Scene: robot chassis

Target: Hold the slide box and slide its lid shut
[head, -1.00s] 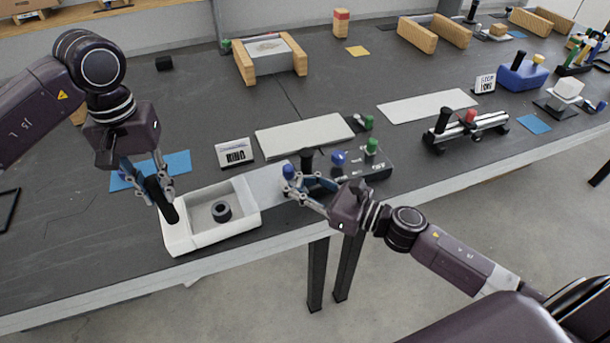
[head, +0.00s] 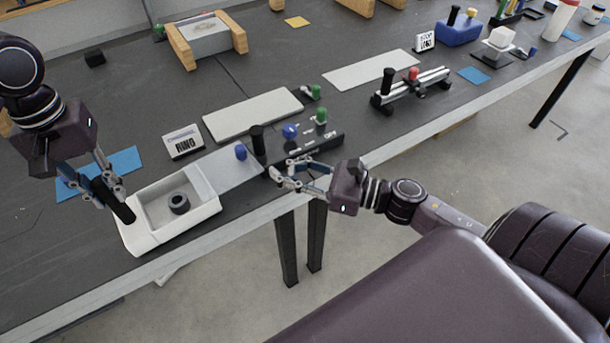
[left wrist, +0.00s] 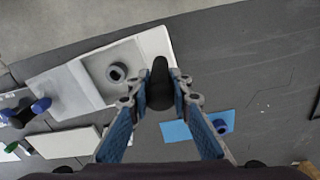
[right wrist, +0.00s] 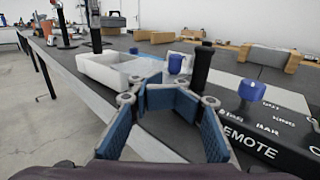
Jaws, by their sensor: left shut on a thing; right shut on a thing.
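The white slide box (head: 200,218) stands near the table's front edge, open on top, with a dark ring (head: 179,203) inside. Its grey lid (head: 222,170) sticks out to the right, with a blue knob (head: 240,151) standing on it. My left gripper (head: 118,200) is shut on the upright black handle at the box's left end; the left wrist view shows the handle (left wrist: 159,85) between the fingertips. My right gripper (head: 274,173) is right of the knob, near the lid's outer end. Its fingertips are curled together; no object shows between them, and contact with the lid is unclear.
A white panel (head: 253,113), a RING sign (head: 183,142) and a blue mat (head: 110,168) lie behind the box.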

